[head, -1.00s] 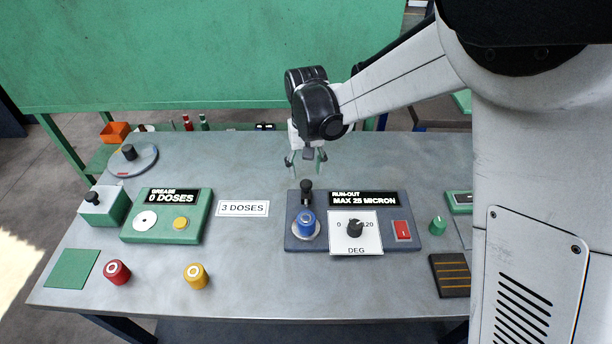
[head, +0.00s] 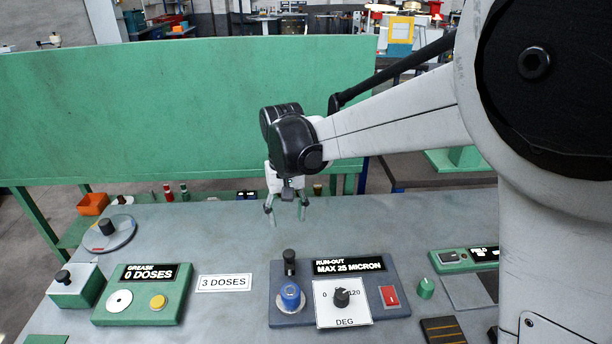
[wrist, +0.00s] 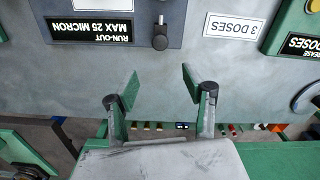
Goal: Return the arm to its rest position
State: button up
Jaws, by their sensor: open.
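My gripper (head: 287,212) hangs over the back part of the grey table (head: 215,215), behind the run-out panel. Its two green-tipped fingers are apart with nothing between them, and in the wrist view my gripper (wrist: 157,92) also shows open and empty. My arm reaches in from the right. The run-out panel (head: 278,318) reads "MAX 25 MICRON" and carries a blue knob, a black lever, a dial and a red switch. The fingers look apart from the panel.
The grease panel (head: 180,314) reads "0 DOSES", beside a "3 DOSES" card (head: 224,282). A round plate (head: 122,236) with a black knob lies back left. A large green panel (head: 180,110) stands behind the table. An orange bin (head: 93,204) and small bottles sit beyond the back edge.

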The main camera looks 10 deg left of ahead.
jog(key=s+d+r+m+t+y+b, duration=0.1)
jog(key=s+d+r+t, duration=0.2)
jog(key=d, duration=0.6)
jog(key=s+d+r+m+b, duration=0.1)
jog(key=s+d+r, duration=0.35)
jog(key=d, duration=0.55)
jog(key=s+d+f+m+t+h+b, duration=0.1)
jog(key=s+d+f+m+t+b, duration=0.1)
jog(key=s+d, duration=1.1)
jog(key=shift+d+f+m+t, duration=0.5)
jog(key=shift+d+f+t, duration=0.35)
jog(key=shift+t, duration=0.25)
